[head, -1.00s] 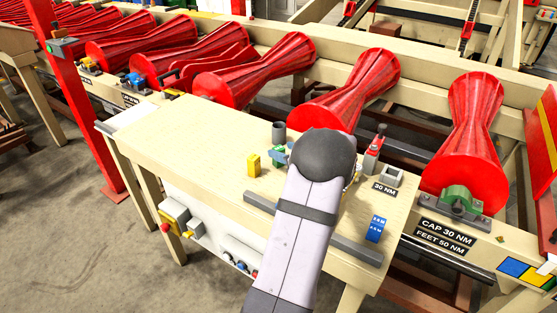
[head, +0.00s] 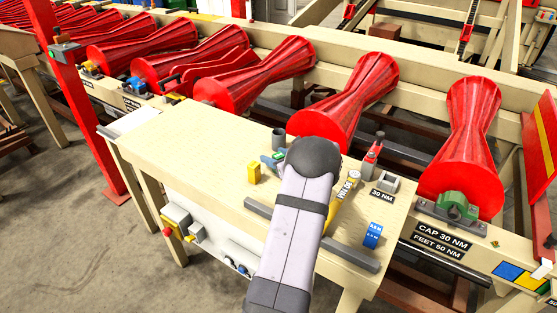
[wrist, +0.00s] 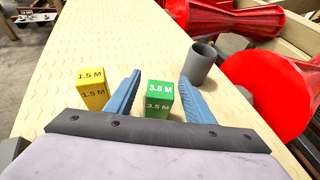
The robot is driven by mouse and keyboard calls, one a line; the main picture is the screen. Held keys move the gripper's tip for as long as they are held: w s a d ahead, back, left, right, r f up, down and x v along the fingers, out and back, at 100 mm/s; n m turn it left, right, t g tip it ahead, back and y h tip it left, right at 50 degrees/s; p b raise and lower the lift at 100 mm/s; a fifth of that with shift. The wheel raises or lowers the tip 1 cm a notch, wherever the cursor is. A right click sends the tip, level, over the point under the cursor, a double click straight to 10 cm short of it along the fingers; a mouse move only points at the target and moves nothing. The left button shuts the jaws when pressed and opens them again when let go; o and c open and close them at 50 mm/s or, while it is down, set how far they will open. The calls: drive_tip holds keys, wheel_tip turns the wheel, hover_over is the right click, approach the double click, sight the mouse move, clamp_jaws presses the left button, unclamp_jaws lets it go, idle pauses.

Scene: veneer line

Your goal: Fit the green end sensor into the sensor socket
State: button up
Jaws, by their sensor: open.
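The green end sensor (wrist: 159,100) is a green block marked 3.5 M, standing upright on the bench. In the wrist view it is between the two blue fingers of my gripper (wrist: 160,78), which is open with gaps beside the block. In the head view my arm hides most of the gripper (head: 273,161), and the green block is hardly visible. A grey square open-topped holder (head: 388,183), which looks like the sensor socket, stands at the bench's right end by the 30 NM label.
A yellow block (wrist: 92,90) marked 1.5 M stands left of my gripper. A grey cup (wrist: 200,62) stands close beyond the right finger. A blue block (head: 372,235), a red-handled tool (head: 372,157) and a grey rail (head: 350,254) are on the bench. Red rollers (head: 345,100) line the back.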

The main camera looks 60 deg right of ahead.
drive_tip(key=shift+x, duration=1)
clamp_jaws()
drive_tip(key=shift+r, duration=0.1)
wheel_tip(320, 180, up, 10)
drive_tip(key=b, duration=0.2)
